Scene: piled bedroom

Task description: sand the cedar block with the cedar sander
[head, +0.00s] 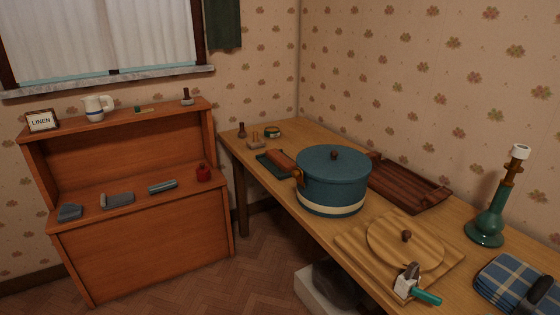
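No object is clearly recognisable as the cedar block or the cedar sander. Small candidates stand at the table's far end: a pale wooden block-like piece (254,142) with an upright part, and a small dark brown knobbed piece (242,131) beside it. A reddish-brown wooden piece (281,159) lies by a green tray (268,167), partly hidden by the blue pot. A small grey piece with a brown knob (187,98) stands on the hutch's top. Neither of my grippers shows in the head view.
The wooden table (330,228) holds a lidded blue pot (333,187), a slatted brown tray (408,186), a round lid (399,243) on a board, a teal-handled tool (426,297), a green candlestick (489,222) and a plaid cloth (502,277). An orange-brown hutch (150,250) stands left.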

